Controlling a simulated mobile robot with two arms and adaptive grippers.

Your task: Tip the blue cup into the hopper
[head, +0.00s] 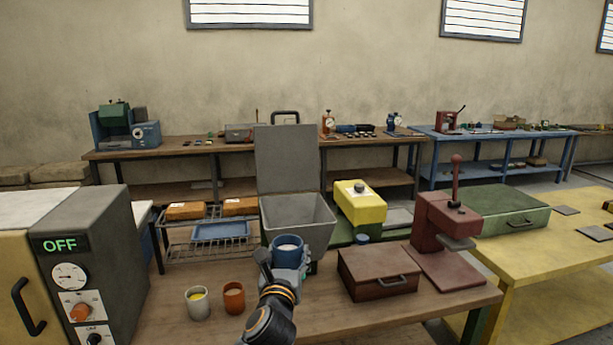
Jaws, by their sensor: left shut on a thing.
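My left gripper (287,262) is shut on the blue cup (289,248) and holds it upright in front of the hopper. Pale contents show inside the cup's rim. The grey hopper (310,218) stands on the wooden table, with its lid (286,160) raised at the back. Its open top faces up, and its bottom inside is hard to make out. The gripper and cup cover part of its lower front. My right gripper is not in view.
A white cup with yellow contents (198,306) and an orange cup (234,299) stand front left on the wooden table. A brown box (377,274) and a red press (448,222) stand to the right. A yellow machine (360,206) is right of the hopper.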

